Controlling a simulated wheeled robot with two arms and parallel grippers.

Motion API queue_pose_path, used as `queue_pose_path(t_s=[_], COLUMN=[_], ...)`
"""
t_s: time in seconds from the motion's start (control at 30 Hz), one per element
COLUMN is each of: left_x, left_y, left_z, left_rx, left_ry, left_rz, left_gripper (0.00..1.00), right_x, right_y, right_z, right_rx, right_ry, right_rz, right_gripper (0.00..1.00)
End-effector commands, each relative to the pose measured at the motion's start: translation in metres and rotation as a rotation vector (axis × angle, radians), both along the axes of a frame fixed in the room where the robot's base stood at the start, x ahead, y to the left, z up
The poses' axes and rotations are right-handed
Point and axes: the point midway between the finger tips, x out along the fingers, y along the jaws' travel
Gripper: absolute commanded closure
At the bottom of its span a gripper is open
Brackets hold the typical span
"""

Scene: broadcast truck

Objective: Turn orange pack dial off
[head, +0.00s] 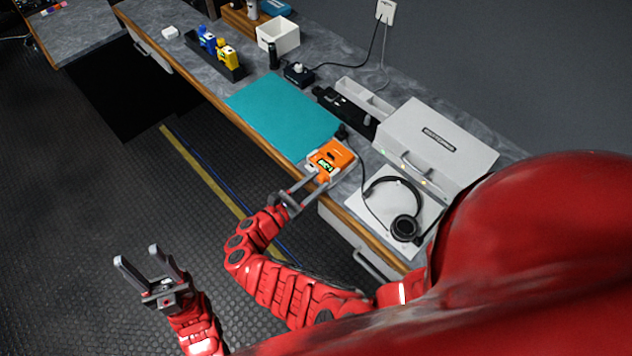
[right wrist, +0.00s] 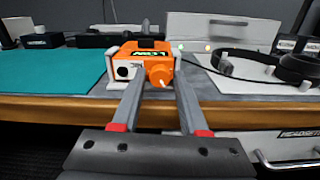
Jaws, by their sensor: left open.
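The orange pack (head: 332,158) sits in a white holder at the front edge of the counter. In the right wrist view the orange pack (right wrist: 142,58) has a lit green display on top. Its round orange dial (right wrist: 160,71) faces me, with a light mark at its lower right. My right gripper (head: 318,177) is at the pack's front. Its two fingers (right wrist: 160,88) lie to either side of the dial, spread apart; I cannot tell whether they touch it. My left gripper (head: 138,256) is open and empty, over the floor away from the counter.
A dark round connector (right wrist: 123,72) is left of the dial, close to the left finger. A headset (head: 404,226) and a grey case (head: 434,140) are to the right. A teal mat (head: 283,115) lies left of the pack. A cable runs beside the pack.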

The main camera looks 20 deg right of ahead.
Motion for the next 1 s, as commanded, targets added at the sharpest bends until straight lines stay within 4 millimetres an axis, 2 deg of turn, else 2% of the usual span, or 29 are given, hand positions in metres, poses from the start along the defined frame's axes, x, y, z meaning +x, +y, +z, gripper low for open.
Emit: queue_pose_path(t_s=[0.03, 0.2, 0.23, 0.57, 0.77, 1.0], left_x=[0.0, 0.0, 0.0, 0.0, 0.0, 0.0], left_y=[0.0, 0.0, 0.0, 0.0, 0.0, 0.0], left_z=[0.0, 0.0, 0.0, 0.003, 0.0062, 0.0004], left_rx=[0.0, 0.0, 0.0, 0.0, 0.0, 0.0], left_ry=[0.0, 0.0, 0.0, 0.0, 0.0, 0.0], left_rz=[0.0, 0.0, 0.0, 0.0, 0.0, 0.0], left_gripper=[0.5, 0.5, 0.5, 0.5, 0.5, 0.5], right_x=[0.0, 0.0, 0.0, 0.0004, 0.0003, -0.0001], right_y=[-0.0001, -0.0002, -0.0002, -0.0003, -0.0002, -0.0006], right_z=[0.0, 0.0, 0.0, 0.0013, 0.0014, -0.0006], right_rx=[0.0, 0.0, 0.0, -0.015, -0.054, -0.108], right_ry=[0.0, 0.0, 0.0, 0.036, 0.143, 0.296], right_rz=[0.0, 0.0, 0.0, -0.002, -0.005, -0.007], right_gripper=[0.68, 0.98, 1.0, 1.0, 1.0, 1.0])
